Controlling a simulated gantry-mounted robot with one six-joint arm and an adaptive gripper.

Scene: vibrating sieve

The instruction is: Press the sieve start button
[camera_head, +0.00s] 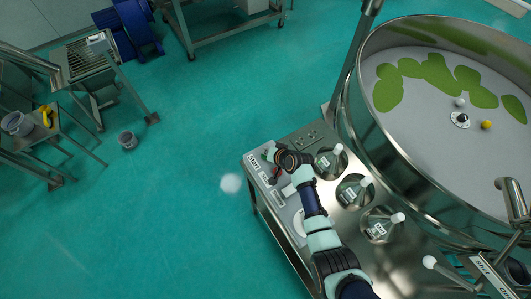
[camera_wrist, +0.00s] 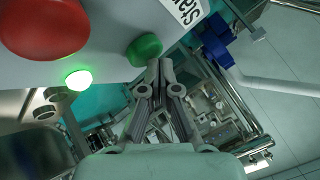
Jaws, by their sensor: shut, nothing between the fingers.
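The green start button (camera_wrist: 145,49) sits on the pale panel in the wrist view, beside a label reading "Start" (camera_wrist: 187,8). My gripper (camera_wrist: 160,68) is shut and empty. Its fingertips appear right beside the lower right edge of the green button; I cannot tell whether they touch it. A larger red button (camera_wrist: 45,25) is at the upper left. A green lamp (camera_wrist: 79,79) glows between and below the buttons. In the head view my gripper (camera_head: 268,155) is at the panel corner by the START label (camera_head: 254,163); the green button is hidden there.
The large round sieve (camera_head: 365,120) with green patches inside stands right of the panel. Several labelled flasks or funnels (camera_head: 356,190) stand on the steel table (camera_head: 284,235) right of my arm. Open floor (camera_head: 190,200) lies to the left.

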